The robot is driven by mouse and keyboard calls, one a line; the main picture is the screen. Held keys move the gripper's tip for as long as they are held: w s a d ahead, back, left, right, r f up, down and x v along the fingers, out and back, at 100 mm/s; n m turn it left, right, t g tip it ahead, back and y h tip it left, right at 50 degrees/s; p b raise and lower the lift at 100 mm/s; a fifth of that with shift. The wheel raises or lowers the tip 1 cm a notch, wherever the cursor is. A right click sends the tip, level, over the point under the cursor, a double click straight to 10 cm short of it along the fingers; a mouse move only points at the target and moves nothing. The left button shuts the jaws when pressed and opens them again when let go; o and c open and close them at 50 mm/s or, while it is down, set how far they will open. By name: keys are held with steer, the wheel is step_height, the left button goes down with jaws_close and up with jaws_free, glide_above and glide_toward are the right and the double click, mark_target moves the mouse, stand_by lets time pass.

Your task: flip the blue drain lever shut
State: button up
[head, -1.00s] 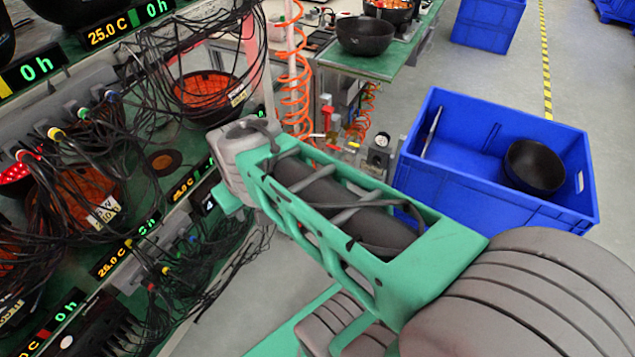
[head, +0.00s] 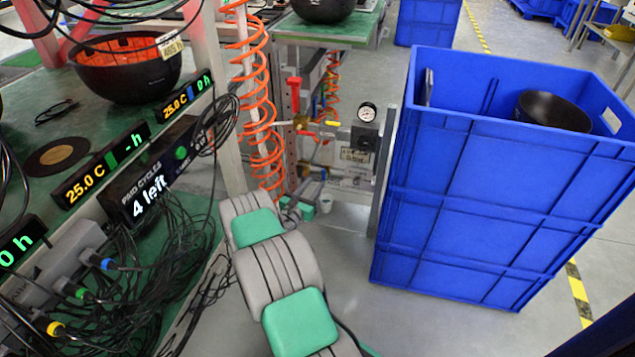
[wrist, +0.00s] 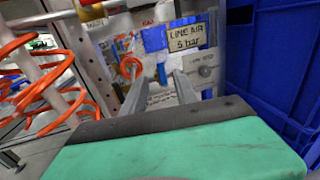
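The air panel stands past my arm in the head view, with a gauge (head: 367,112), a red lever (head: 294,90) and a yellow lever (head: 330,123). I cannot make out the blue drain lever there. In the wrist view, a small upright blue piece (wrist: 162,73) shows just beyond my fingertips; it may be the lever, but I cannot tell its position. A larger blue patch (wrist: 155,38) is beside the "LINE AIR 5 bar" label (wrist: 187,37). My gripper (wrist: 161,80) is open, its two fingers apart, pointing at the panel, with nothing visibly held.
A tall blue crate stack (head: 500,190) with a black bowl (head: 553,110) stands right of the panel. Orange coiled hose (head: 262,110) hangs at its left. The rack's cables (head: 90,300) crowd the left. Grey floor shows between rack and crates.

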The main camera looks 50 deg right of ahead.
mark_target(323, 173)
steer(key=b+x, duration=0.1)
steer(key=x, duration=0.5)
steer(key=shift+d+r+b, duration=0.1)
steer(key=shift+d+b, duration=0.2)
steer(key=shift+b, duration=0.1)
steer(key=shift+c, duration=0.2)
jaws_close()
